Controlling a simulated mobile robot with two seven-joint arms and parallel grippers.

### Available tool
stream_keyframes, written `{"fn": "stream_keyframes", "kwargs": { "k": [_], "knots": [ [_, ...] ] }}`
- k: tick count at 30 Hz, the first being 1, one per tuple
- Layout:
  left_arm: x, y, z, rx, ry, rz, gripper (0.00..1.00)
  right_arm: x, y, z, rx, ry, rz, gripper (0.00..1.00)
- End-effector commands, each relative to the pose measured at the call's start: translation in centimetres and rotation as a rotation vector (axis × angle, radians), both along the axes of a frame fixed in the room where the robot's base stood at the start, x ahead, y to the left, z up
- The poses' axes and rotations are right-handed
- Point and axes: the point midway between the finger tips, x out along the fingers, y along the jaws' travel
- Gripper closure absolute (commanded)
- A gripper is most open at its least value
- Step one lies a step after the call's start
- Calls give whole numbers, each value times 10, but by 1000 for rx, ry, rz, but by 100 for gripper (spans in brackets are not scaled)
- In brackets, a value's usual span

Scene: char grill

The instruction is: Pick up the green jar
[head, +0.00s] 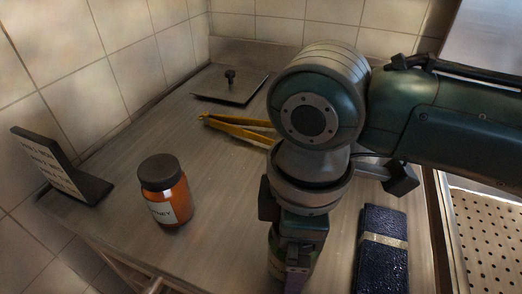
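A green jar (276,264) stands near the front of the counter, partly hidden behind my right gripper and cut by the lower picture edge. My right arm comes in from the right and bends down over it. My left gripper is not in view.
An orange jar (170,200) with a dark lid stands to the left. A black sign stand (85,186) is by the wall. Yellow tongs (235,125) and a metal plate with a knob (228,87) lie behind. A dark blue bundle (381,265) lies right, beside a perforated surface (490,235).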

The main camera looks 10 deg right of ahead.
Motion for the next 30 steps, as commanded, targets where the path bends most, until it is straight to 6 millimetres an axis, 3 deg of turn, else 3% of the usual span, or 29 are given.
{"fn": "stream_keyframes", "kwargs": {
  "k": [6,30],
  "knots": [
    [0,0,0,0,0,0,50,0,0,-1,0,-1,1,0],
    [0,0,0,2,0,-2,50,0,0,0,0,0,0,90]
  ]
}}
